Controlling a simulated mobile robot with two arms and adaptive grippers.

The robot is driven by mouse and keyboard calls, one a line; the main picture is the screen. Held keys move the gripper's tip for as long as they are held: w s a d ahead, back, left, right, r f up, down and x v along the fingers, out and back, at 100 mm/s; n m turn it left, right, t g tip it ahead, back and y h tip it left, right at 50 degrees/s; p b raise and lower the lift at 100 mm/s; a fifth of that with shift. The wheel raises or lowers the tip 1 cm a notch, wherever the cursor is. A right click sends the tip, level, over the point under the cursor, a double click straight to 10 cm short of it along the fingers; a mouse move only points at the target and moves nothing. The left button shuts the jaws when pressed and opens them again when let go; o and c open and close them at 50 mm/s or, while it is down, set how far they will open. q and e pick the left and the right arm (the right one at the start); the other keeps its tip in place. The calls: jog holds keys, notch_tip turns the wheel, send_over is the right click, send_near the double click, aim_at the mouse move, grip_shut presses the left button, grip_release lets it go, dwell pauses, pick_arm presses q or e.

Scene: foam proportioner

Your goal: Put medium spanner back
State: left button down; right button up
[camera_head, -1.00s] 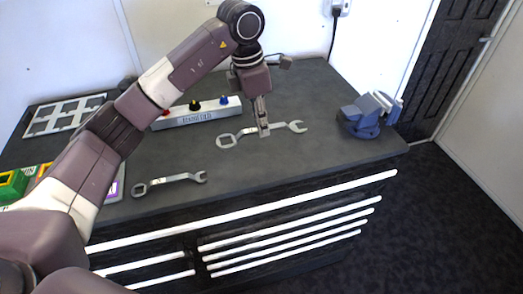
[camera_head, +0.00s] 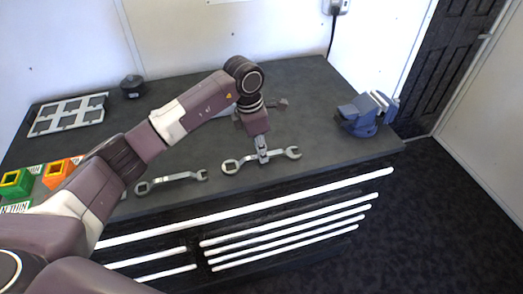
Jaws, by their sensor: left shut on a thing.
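A larger silver spanner (camera_head: 234,166), with a ring end at left and an open jaw at right, is in my left gripper (camera_head: 262,158). The gripper points down and is shut around the middle of its shaft. The spanner lies level near the front of the bench; I cannot tell whether it touches the top. Which of the two is the medium one, I cannot tell by size. My right gripper is not in view.
The dark workbench (camera_head: 310,110) is clear between the held spanner and the blue vise (camera_head: 364,114) at right. A grey slotted frame (camera_head: 68,114), a black knob (camera_head: 132,86), and green (camera_head: 16,183) and orange (camera_head: 58,172) blocks stand at left.

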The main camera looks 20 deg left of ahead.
aim_at(255, 157)
pick_arm(q)
jog(key=shift+f, duration=0.2)
jog(key=c, duration=1.9)
grip_release()
jog(key=shift+c, duration=0.2)
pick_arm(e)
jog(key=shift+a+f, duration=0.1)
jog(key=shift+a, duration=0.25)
pick_arm(q)
jog(key=shift+r, duration=0.2)
jog(key=shift+r, duration=0.2)
notch_tip(255, 157, up, 12)
jog(key=s+a+b, duration=0.1)
jog(key=b, duration=0.1)
jog(key=shift+a+f+b, duration=0.25)
jog(key=shift+b, duration=0.15)
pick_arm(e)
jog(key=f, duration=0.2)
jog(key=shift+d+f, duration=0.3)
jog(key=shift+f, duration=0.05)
